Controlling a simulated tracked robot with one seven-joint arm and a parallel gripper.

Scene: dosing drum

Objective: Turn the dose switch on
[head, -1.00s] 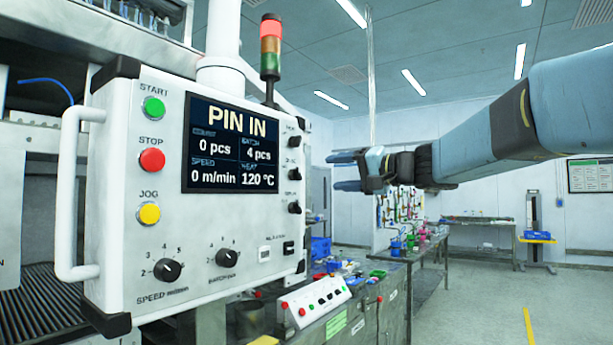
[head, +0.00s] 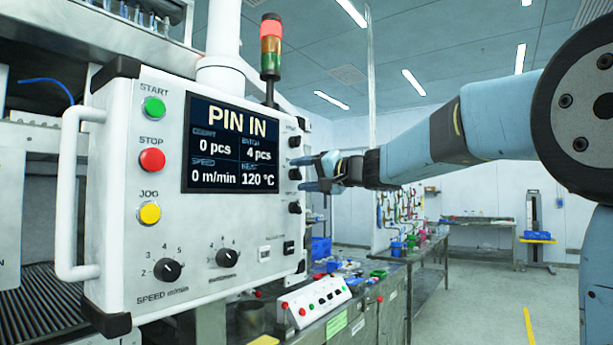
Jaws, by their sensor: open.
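A white control panel (head: 222,200) with a dark display (head: 230,143) fills the left half of the head view. The display reads "PIN IN", 0 pcs, batch 4 pcs, 0 m/min and 120 °C. Three black switches run down its right side: upper (head: 295,142), middle (head: 295,174) and lower (head: 294,207). Their labels are too small to read, so I cannot tell which is the dose switch. My gripper (head: 303,173) is open and empty, its fingers above and below the middle switch's level. Whether it touches that switch is unclear.
Green start (head: 154,108), red stop (head: 152,160) and yellow jog (head: 149,212) buttons line the panel's left. Two dials (head: 167,270) sit low. A white handle (head: 72,195) projects left. A stack light (head: 270,46) shows red above. Benches stand behind.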

